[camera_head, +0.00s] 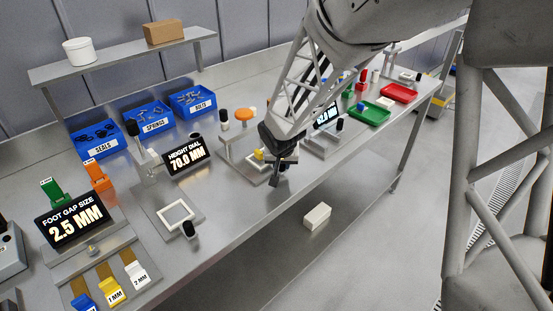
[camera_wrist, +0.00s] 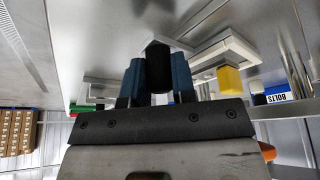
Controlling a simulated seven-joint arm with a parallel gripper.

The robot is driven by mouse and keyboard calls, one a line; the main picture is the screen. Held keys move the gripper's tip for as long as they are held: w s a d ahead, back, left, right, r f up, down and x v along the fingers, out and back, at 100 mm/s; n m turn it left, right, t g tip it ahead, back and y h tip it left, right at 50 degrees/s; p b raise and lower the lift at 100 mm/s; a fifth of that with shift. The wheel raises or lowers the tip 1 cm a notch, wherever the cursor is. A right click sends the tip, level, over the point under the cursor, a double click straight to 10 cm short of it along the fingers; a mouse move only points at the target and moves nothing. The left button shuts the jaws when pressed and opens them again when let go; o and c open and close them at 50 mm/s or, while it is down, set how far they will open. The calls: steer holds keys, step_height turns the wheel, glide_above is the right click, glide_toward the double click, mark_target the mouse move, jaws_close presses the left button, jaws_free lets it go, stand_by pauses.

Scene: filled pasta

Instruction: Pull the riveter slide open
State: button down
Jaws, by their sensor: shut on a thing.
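The riveter (camera_head: 232,150) stands on the bench in the middle of the head view, a metal fixture on a flat base plate. In the wrist view its pale slide frame (camera_wrist: 213,54) lies behind the fingers, with a yellow block (camera_wrist: 229,78) beside it. My gripper (camera_head: 283,176) is low at the front edge of this fixture. In the wrist view its blue-padded fingers (camera_wrist: 158,75) are shut on a black knob (camera_wrist: 157,55), one finger on each side. The arm hides part of the riveter in the head view, so how far the slide is out cannot be told.
A height dial display (camera_head: 186,157) and a fixture with a white frame (camera_head: 174,216) stand to the left. Blue bins (camera_head: 145,121) line the back. Green (camera_head: 370,113) and red (camera_head: 399,93) trays lie to the right. A white box (camera_head: 317,216) sits on the lower shelf.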

steer(key=c, duration=0.9)
jaws_free()
steer(key=shift+c, duration=0.2)
steer(key=shift+s+r, duration=0.1)
steer(key=shift+r, duration=0.1)
steer(key=v, duration=0.7)
steer(key=shift+r, duration=0.2)
steer(key=shift+s, duration=0.15)
steer(key=s+d+r, duration=0.9)
steer(key=s+d, duration=0.3)
steer(key=s, duration=0.1)
steer(key=s+d+r+g, duration=0.1)
steer(key=s+d, duration=0.2)
steer(key=s, duration=0.5)
steer(key=s+d+r, duration=0.1)
steer(key=s+d, duration=0.3)
steer(key=s, duration=0.5)
steer(key=shift+s+r+g, duration=0.25)
steer(key=shift+s+g, duration=0.05)
steer(key=shift+g, duration=0.1)
